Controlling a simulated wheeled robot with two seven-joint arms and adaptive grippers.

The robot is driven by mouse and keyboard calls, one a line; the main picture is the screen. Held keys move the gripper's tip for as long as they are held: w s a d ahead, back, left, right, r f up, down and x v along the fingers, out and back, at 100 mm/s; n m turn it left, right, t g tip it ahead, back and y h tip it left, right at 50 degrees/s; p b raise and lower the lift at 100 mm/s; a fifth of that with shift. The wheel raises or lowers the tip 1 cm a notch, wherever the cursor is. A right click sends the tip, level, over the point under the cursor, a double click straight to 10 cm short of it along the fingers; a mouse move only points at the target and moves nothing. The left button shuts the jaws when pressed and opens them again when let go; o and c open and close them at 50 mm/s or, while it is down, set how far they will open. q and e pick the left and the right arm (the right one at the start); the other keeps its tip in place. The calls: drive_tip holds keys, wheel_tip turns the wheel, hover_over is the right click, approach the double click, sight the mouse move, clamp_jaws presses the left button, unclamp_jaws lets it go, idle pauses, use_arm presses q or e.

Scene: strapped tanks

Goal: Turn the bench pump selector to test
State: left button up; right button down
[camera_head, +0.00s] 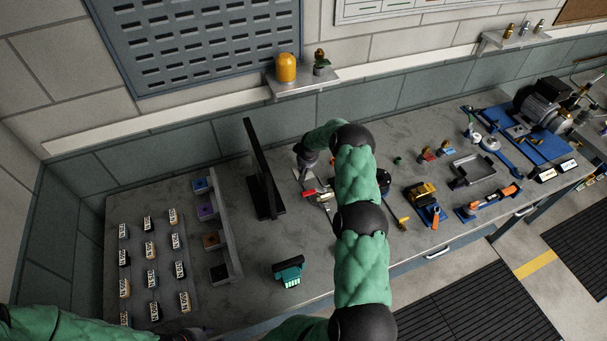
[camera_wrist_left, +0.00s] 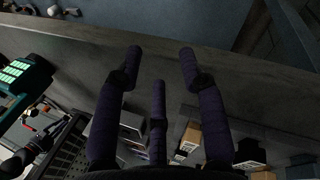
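No selector marked test can be made out with certainty. A dark motor-like unit (camera_head: 541,100), possibly the pump, stands on a blue base at the far right of the bench. My right arm crosses the middle of the head view; its gripper (camera_head: 305,168) is low over the bench beside a red-and-white part (camera_head: 309,193). Its fingers are too small and hidden to read, and the arm hides the bench behind it. My left gripper (camera_wrist_left: 160,75) has three dark fingers spread apart, with nothing between them, above the bench's front edge.
A black upright panel (camera_head: 262,165) stands left of my right gripper. A teal device (camera_head: 289,272) lies in front of it. Labelled blocks (camera_head: 150,250) and a divided rack (camera_head: 230,240) fill the left. Tools and a tray (camera_head: 474,170) lie right. A shelf (camera_head: 303,83) hangs above.

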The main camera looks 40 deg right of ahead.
drive_tip(key=shift+w+a+r, duration=0.1)
drive_tip(key=shift+w+a, duration=0.15)
drive_tip(key=shift+m+h+b, duration=0.3)
drive_tip(key=shift+m+b, duration=0.6)
drive_tip(key=shift+b, duration=0.65)
drive_tip(key=shift+d+b, duration=0.1)
drive_tip(key=shift+b, duration=0.6)
drive_tip(key=c, duration=1.6)
unclamp_jaws()
drive_tip(key=shift+s+d+f+m, duration=0.1)
drive_tip(key=shift+d+f+m, duration=0.1)
drive_tip(key=shift+m, duration=0.1)
drive_tip(key=o, duration=0.4)
drive_tip(key=shift+s, duration=0.1)
drive_tip(key=shift+d, duration=0.1)
